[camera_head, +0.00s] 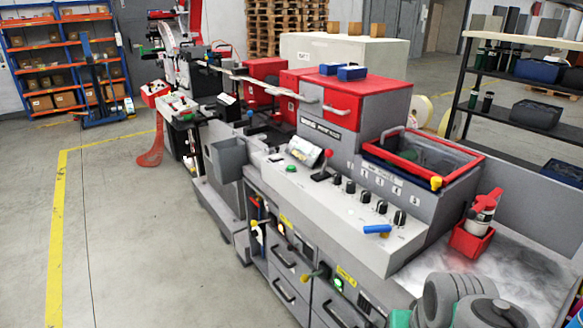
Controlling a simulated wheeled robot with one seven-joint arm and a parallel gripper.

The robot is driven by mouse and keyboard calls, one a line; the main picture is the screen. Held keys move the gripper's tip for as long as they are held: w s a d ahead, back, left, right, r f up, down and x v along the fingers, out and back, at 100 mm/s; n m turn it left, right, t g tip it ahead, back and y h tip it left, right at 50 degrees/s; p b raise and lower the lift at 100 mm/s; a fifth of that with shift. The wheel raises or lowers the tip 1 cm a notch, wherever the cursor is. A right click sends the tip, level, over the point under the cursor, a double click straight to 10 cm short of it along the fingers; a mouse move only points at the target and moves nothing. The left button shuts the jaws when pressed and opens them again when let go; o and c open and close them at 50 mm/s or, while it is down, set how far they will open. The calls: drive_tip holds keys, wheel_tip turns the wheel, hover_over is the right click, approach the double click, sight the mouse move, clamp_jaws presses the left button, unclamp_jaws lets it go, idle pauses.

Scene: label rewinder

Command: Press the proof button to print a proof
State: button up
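The label machine's sloped control panel (335,205) runs across the middle of the head view. A red-knobbed lever (325,165) stands right of the screen. Several black knobs (365,198) follow to the right, then a blue handle (377,229). No label reading "proof" can be read, so I cannot tell for sure which control is the proof button. Grey rounded links of my arm (452,297) show at the bottom right. My gripper is not in view.
A red-rimmed open bin (425,158) sits above the panel. A red holder (471,240) with a bottle stands at the right. Drawers and levers (318,272) line the machine's front. A grey box (229,158) juts out at the left. The floor (130,235) at left is clear.

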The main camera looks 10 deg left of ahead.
clamp_jaws()
idle(1.3)
